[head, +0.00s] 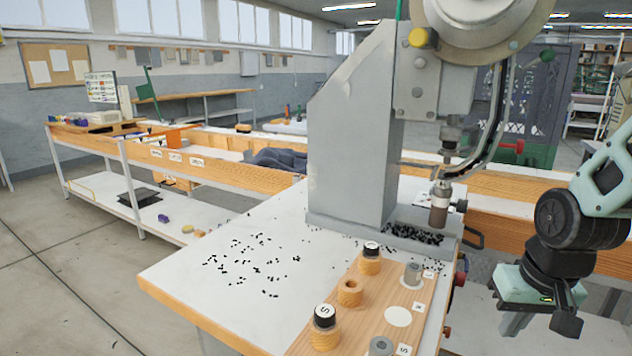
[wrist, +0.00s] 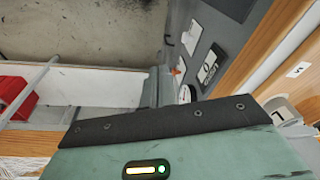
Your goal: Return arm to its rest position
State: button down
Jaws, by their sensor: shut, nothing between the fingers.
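My gripper (head: 566,322) hangs at the right edge of the head view, pointing down, in the air beside the right side of the press table (head: 215,285). It is shut and holds nothing. My arm is folded at the right edge, partly cut off by the frame.
A wooden board (head: 350,327) with dies and wooden cups lies at the table's front. Small black pieces (head: 250,262) are scattered on the tabletop, and more lie at the press base. The wrist view shows a red bin (wrist: 14,98). A long workbench (head: 225,170) runs behind.

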jog(key=s+a+r+n+g+p, duration=0.1)
jog(key=s+a+r+n+p, duration=0.4)
jog(key=a, duration=0.4)
jog(key=s+a+r+n+g+p, duration=0.1)
jog(key=s+a+r+n+p, duration=0.3)
jog(key=s+a+r, duration=0.5)
jog(key=a+r+p, duration=0.1)
jog(key=p, duration=0.1)
jog(key=shift+a+n+p, duration=0.2)
jog(key=shift+n+p, duration=0.15)
jog(key=shift+n, duration=0.05)
jog(key=shift+r, duration=0.1)
